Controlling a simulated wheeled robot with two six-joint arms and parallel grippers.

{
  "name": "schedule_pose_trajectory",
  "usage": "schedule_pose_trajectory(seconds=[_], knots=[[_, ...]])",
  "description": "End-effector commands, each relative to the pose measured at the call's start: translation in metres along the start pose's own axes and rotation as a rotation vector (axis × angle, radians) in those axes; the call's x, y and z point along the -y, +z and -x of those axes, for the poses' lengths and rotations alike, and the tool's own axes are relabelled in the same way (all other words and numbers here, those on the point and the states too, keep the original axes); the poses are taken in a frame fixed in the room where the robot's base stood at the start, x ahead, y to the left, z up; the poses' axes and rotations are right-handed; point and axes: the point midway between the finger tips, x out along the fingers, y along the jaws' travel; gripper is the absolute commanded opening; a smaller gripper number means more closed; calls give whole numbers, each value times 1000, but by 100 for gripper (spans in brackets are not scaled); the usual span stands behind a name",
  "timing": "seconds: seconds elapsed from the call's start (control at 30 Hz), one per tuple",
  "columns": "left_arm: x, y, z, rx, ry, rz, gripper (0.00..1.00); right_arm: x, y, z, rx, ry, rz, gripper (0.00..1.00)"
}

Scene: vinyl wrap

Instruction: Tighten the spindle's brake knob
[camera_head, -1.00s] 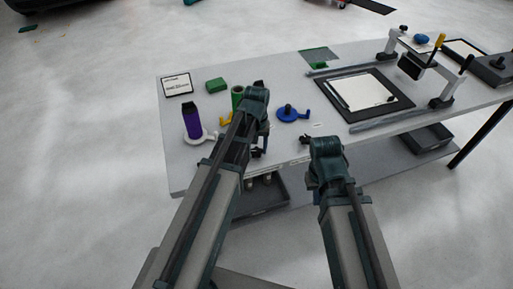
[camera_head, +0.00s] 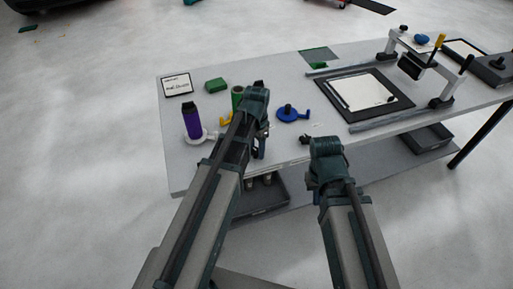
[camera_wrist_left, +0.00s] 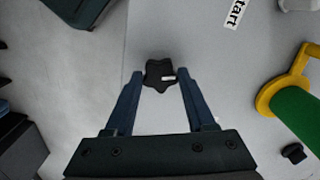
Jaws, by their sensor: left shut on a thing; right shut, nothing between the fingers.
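A black star-shaped knob (camera_wrist_left: 159,75) with a white mark lies between the fingertips of my left gripper (camera_wrist_left: 160,80) in the left wrist view. The gripper is shut on it, low over the table near its front edge. What the knob is fixed to is hidden. In the head view my left gripper (camera_head: 261,146) is partly covered by its own wrist, and the knob is hidden. My right gripper (camera_head: 308,142) is shut and empty by the front edge. A yellow spindle (camera_wrist_left: 267,97) holding a green roll (camera_wrist_left: 300,115) stands beside the left gripper.
A white spindle (camera_head: 194,139) with a purple roll (camera_head: 192,120) and a blue spindle (camera_head: 288,116) stand on the table (camera_head: 270,75). A green block (camera_head: 215,85) and a framed card (camera_head: 177,85) are at the back left. A dark mat (camera_head: 382,112) lies to the right.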

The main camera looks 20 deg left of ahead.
Motion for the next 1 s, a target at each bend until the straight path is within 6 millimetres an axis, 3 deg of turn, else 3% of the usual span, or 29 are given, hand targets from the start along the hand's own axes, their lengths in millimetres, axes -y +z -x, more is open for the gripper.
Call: schedule_pose_trajectory(seconds=[0.43,1.0], knots=[[0,0,0,1,0,-268,0,0,0,0,0,0,0,0],[0,0,0,1,0,-334,0,0,0,0,0,0,0,0]])
